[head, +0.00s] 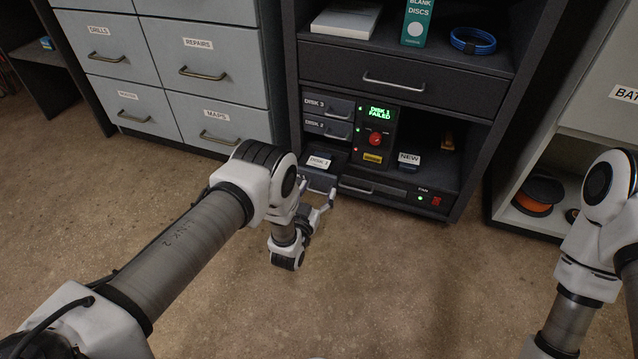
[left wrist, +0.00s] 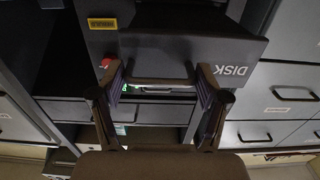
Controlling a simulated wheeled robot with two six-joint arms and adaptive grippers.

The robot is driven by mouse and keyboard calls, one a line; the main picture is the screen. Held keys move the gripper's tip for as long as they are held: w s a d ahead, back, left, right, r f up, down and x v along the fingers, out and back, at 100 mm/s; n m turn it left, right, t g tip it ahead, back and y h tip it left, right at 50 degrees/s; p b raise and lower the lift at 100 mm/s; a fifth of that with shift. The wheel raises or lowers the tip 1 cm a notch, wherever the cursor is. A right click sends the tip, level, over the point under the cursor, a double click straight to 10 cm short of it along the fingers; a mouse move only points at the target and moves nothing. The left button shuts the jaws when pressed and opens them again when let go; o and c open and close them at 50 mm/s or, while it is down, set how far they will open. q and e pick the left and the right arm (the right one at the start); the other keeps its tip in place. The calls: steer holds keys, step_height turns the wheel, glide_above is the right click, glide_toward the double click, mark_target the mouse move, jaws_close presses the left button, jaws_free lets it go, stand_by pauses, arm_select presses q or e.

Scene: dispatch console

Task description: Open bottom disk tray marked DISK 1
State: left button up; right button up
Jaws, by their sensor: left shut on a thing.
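The bottom disk tray (head: 316,182) stands out of the console's left column, below the DISK 3 tray (head: 328,107) and DISK 2 tray (head: 327,127), which are flush. My right gripper is out of view.
Right of the trays, a green screen (head: 380,113) reads DISK 1 FAILED above a red knob (head: 376,139). A block marked NEW (head: 409,159) stands on the lower shelf. A flat drawer unit (head: 372,188) lies right of the tray. The floor in front is clear.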

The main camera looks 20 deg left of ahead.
arm_select(q)
steer(key=shift+d, duration=0.2)
steer(key=o, duration=1.4)
steer(key=shift+o, duration=0.2)
steer(key=shift+s, duration=0.1)
steer(key=s, duration=1.1)
steer(key=shift+s+a, duration=0.25)
steer(key=shift+s, duration=0.1)
